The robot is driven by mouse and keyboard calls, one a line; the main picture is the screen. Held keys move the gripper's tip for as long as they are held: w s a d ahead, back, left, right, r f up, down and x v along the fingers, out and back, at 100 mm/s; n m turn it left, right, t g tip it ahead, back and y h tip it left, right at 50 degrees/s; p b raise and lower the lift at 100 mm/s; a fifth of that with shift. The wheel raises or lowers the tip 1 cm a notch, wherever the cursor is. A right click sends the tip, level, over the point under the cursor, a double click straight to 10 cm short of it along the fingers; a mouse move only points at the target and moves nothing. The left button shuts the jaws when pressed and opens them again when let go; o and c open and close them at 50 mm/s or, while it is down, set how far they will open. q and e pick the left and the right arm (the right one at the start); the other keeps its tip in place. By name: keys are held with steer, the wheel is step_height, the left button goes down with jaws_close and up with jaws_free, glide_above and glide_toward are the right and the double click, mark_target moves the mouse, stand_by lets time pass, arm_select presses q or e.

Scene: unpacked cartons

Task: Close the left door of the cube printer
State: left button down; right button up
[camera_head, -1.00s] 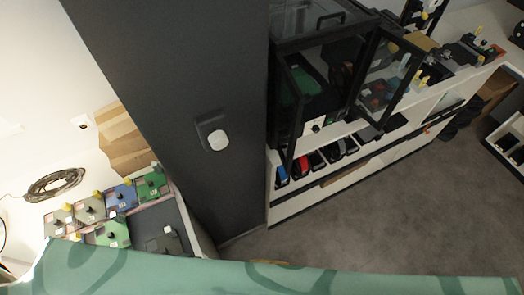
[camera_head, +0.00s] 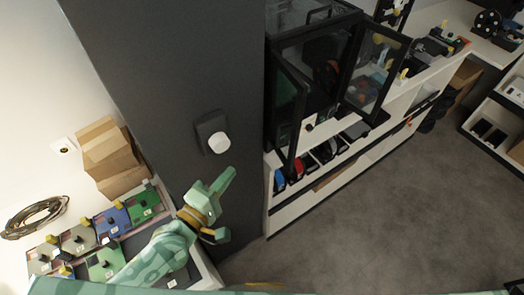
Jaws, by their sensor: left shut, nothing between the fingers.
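The cube printer (camera_head: 318,18) is a black-framed box with clear panels on the white counter at upper centre. Its left door (camera_head: 288,105) stands open, swung out toward me and seen nearly edge-on. Its right door (camera_head: 374,72) also stands open, angled out to the right. Dark parts show inside the printer. My left gripper (camera_head: 225,183) is green, shut and empty, in front of the dark pillar. It is apart from the left door, to its left and lower in the picture. My right gripper is not in view.
A dark pillar (camera_head: 165,75) with a white round knob stands left of the printer. Colourful cartridges (camera_head: 145,204) and cardboard boxes (camera_head: 105,155) lie on the left table. Small bins (camera_head: 325,152) sit under the printer. Grey floor (camera_head: 370,215) is clear at lower right.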

arm_select(q)
steer(key=s+d+p+x, duration=0.1)
steer(key=d+x, duration=0.1)
steer(key=x, duration=1.1)
steer(key=shift+s+d, duration=0.25)
steer(key=shift+d, duration=0.05)
